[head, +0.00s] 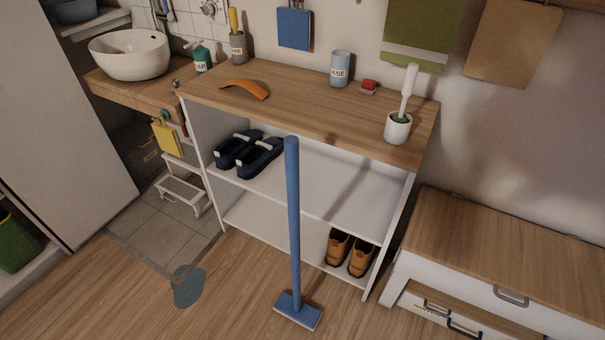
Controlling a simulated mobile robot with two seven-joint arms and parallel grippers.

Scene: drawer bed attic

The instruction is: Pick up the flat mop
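The flat mop (293,220) stands upright on the wooden floor, in front of the open white shelf unit. Neither of my grippers shows in the head view.
The wooden-topped shelf (300,100) holds dark slippers (260,157) and brown shoes (350,252). A bluish puddle-like patch (188,286) lies on the floor left of the mop. A low drawer unit (500,265) stands right. Floor in front is clear.

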